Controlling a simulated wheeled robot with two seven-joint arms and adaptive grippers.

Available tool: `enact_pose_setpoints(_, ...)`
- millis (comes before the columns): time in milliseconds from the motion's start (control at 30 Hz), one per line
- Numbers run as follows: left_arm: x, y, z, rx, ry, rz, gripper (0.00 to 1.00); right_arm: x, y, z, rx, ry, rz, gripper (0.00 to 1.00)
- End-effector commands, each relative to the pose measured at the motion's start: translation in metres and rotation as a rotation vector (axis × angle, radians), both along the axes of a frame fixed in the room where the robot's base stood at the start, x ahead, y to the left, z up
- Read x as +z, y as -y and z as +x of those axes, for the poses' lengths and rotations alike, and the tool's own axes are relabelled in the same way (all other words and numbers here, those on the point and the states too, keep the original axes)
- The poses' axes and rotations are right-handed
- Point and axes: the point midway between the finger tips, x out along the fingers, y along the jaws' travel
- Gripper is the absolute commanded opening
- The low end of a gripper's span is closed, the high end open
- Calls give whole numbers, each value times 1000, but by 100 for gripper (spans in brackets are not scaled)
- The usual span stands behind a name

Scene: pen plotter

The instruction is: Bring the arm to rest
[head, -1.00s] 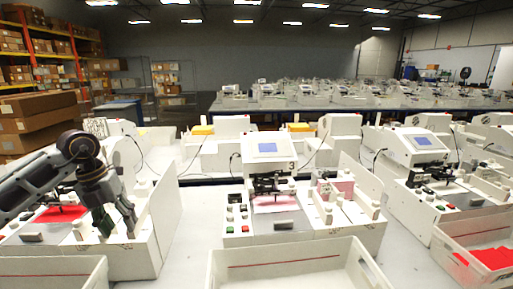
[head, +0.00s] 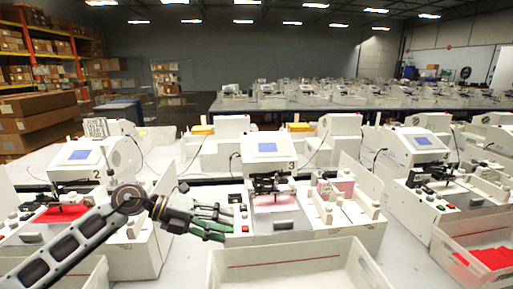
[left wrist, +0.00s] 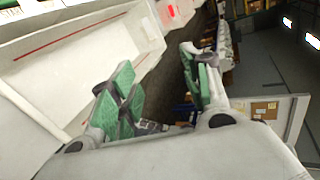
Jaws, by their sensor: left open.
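My left gripper (head: 212,221) is open and empty in the head view. Its arm comes in from the lower left, and its green-padded fingers point right toward the front left corner of plotter station 3 (head: 262,228). I cannot tell whether the fingertips touch the station. In the left wrist view the two green-padded fingers (left wrist: 160,92) stand apart with nothing between them. My right gripper is not in view.
A white open bin (head: 290,262) stands in front of station 3. Station 2 (head: 85,160) is at the left, partly behind my arm. Another station (head: 425,165) and a bin with red sheets (head: 492,258) are at the right. Bare table shows between stations 2 and 3.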

Motion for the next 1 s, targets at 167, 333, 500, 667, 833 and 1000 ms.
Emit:
enact_pose_setpoints(167,19,30,-4,31,-2,-200,48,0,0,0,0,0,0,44)
enact_pose_setpoints(333,39,46,-3,88,-13,-382,48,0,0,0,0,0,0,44)
enact_pose_setpoints(500,57,52,2,167,-37,-555,48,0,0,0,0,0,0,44)
enact_pose_setpoints(667,71,50,9,262,-71,-706,48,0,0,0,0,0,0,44)
enact_pose_setpoints(833,78,39,20,384,-119,-851,48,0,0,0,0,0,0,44)
enact_pose_setpoints(1000,77,22,33,525,-180,-977,48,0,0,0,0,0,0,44)
